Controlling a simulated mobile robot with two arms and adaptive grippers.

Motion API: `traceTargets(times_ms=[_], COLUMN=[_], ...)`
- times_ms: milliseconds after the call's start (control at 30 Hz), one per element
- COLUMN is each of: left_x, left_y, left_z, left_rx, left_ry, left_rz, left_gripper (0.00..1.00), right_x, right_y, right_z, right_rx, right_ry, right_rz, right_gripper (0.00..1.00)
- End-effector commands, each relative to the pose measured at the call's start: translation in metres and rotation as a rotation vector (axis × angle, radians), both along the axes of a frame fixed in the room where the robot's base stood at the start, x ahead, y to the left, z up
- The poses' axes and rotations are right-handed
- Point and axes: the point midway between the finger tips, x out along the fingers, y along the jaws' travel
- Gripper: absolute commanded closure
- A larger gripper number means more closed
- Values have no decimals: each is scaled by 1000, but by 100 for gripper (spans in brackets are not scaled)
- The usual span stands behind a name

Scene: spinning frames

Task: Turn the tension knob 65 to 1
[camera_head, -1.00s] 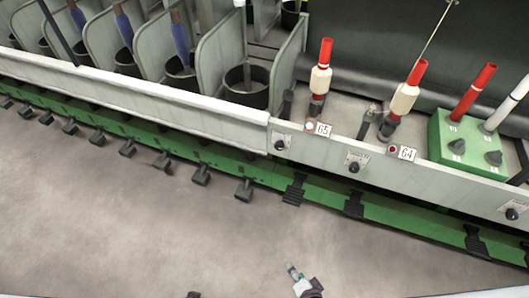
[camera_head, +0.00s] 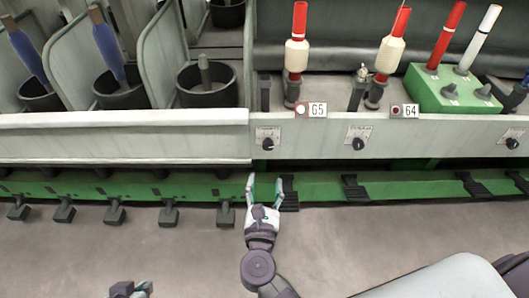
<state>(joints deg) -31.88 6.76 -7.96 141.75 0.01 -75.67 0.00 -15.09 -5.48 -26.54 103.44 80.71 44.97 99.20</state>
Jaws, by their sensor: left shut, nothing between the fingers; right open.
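The tension knob 65 (camera_head: 267,143) is a small black knob on a light dial plate on the pale front rail. It sits left of and below the "65" label (camera_head: 317,110). The dial marks are too small to read. My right gripper (camera_head: 264,185) is open and empty, fingers pointing up toward the rail. It is below knob 65 in the picture, apart from it. My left gripper (camera_head: 131,289) is at the bottom edge, partly cut off, shut and empty, far from the knob.
Knob 64 (camera_head: 358,143) sits further right on the same rail (camera_head: 310,150). Bobbins (camera_head: 297,54) stand behind it, beside a green box (camera_head: 452,93). Black pedals (camera_head: 289,194) line the green lower beam (camera_head: 325,187). Dark pots (camera_head: 207,86) stand at left. The floor is clear.

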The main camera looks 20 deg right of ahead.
Motion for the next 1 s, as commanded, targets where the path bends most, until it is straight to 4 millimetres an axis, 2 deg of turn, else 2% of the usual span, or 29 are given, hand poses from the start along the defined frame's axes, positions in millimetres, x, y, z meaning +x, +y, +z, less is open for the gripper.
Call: traceTargets(times_ms=[300, 500, 700, 967, 1000], left_x=[5, 12, 17, 17, 18], left_y=[-2, -4, -6, -6, -6], left_z=[1, 4, 7, 8, 8], left_rx=[-5, -14, -19, -21, -21], left_ry=[-26, -66, -92, -96, -96], left_rz=[-2, -6, -8, -8, -8], left_gripper=[100, 100, 100, 100, 100], right_x=[66, 95, 107, 108, 108], right_y=[-24, -35, -40, -40, -40], right_z=[1, 0, 0, 0, 0], right_rx=[-6, -7, -6, -6, -6], right_ry=[-1, 0, 2, 2, 2], right_rz=[0, 3, 2, 2, 2], right_gripper=[41, 41, 41, 41, 44])
